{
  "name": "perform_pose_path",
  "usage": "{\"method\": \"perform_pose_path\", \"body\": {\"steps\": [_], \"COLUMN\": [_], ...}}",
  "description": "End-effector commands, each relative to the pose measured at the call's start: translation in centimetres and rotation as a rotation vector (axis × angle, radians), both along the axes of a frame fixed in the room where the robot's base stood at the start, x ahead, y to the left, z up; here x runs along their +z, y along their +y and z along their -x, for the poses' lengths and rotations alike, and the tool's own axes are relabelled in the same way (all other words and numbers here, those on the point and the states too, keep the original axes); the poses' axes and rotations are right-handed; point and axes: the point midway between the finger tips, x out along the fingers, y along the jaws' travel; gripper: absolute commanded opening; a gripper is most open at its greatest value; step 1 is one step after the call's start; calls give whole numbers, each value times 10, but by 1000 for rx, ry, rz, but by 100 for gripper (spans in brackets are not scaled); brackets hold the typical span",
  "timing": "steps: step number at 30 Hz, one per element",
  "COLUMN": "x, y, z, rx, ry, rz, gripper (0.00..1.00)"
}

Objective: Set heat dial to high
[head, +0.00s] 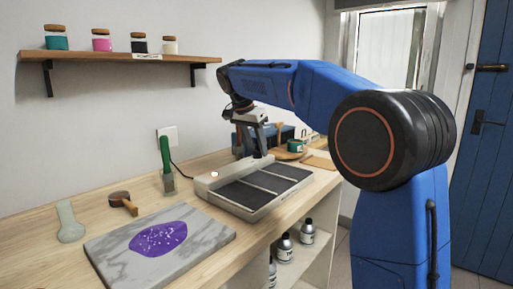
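A pale heating unit (203,187) with dark grey panels (247,193) sits on the wooden bench. A small round white spot (214,174) shows on its left raised edge; I cannot tell whether this is the heat dial or a light. No dial markings can be read. My gripper (253,156) points down over the back edge of the unit, to the right of the white spot. Its fingers are small and partly dark here, and I cannot tell whether they touch anything or how far apart they are. They may hide part of the unit's back edge.
A marble slab (105,256) with a purple patch (158,239) lies at the front left. A green-handled brush (166,165), a wooden-handled tool (122,200) and a pale green tool (69,222) are nearby. A blue box (284,135) stands behind my gripper. Bottles (285,247) stand below.

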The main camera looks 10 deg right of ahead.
Motion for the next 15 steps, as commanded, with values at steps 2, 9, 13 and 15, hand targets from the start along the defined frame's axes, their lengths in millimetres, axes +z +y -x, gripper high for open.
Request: {"method": "perform_pose_path", "body": {"steps": [2,9,13,15], "x": [0,0,6,14], "y": [0,0,2,5], "z": [0,0,1,3], "rx": [0,1,2,2], "ry": [0,0,-2,-2], "rz": [0,0,0,0], "gripper": [47,47,47,47]}}
